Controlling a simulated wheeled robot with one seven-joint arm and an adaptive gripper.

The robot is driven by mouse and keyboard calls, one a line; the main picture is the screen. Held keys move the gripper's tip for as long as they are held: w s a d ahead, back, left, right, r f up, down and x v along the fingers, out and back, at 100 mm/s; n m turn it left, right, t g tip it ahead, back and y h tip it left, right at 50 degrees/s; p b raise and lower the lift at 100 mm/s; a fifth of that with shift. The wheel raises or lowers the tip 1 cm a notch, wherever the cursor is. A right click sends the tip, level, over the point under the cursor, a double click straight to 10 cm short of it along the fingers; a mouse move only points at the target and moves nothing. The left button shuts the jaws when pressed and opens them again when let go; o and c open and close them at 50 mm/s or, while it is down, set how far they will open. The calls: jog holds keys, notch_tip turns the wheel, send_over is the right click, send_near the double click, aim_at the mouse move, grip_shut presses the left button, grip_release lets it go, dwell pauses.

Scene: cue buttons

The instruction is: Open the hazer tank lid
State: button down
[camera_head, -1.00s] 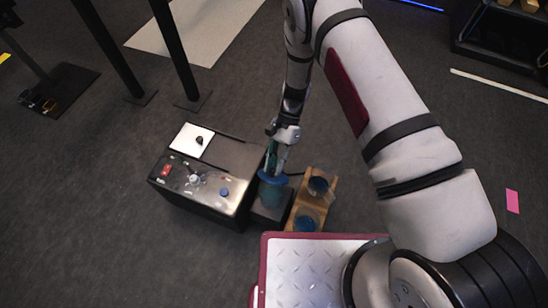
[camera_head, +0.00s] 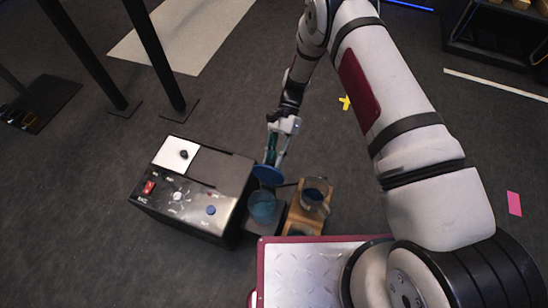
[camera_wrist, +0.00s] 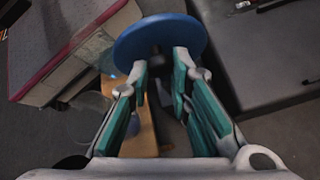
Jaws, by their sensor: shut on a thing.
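The hazer tank is a round clear jar with teal liquid (camera_head: 262,208), upright on a dark base beside the black control box (camera_head: 200,190). The lid is a flat blue disc (camera_head: 267,174), tilted and lifted off the jar's top. My gripper (camera_head: 270,160) comes down from above with its teal-padded fingers shut on the lid. In the wrist view, the blue lid (camera_wrist: 160,38) sits at the tips of my gripper (camera_wrist: 160,65), with its dark knob between the fingers. The fingers hide part of the knob.
A tread-plate platform (camera_head: 300,270) with a maroon edge lies in front. Black posts stand at the back left.

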jog(key=shift+w+a+f, duration=0.3)
dwell(0.4)
jog(key=c, duration=1.5)
grip_release()
jog(key=shift+o, duration=0.2)
jog(key=shift+d, duration=0.1)
jog(key=v, duration=1.2)
jog(key=shift+r, duration=0.1)
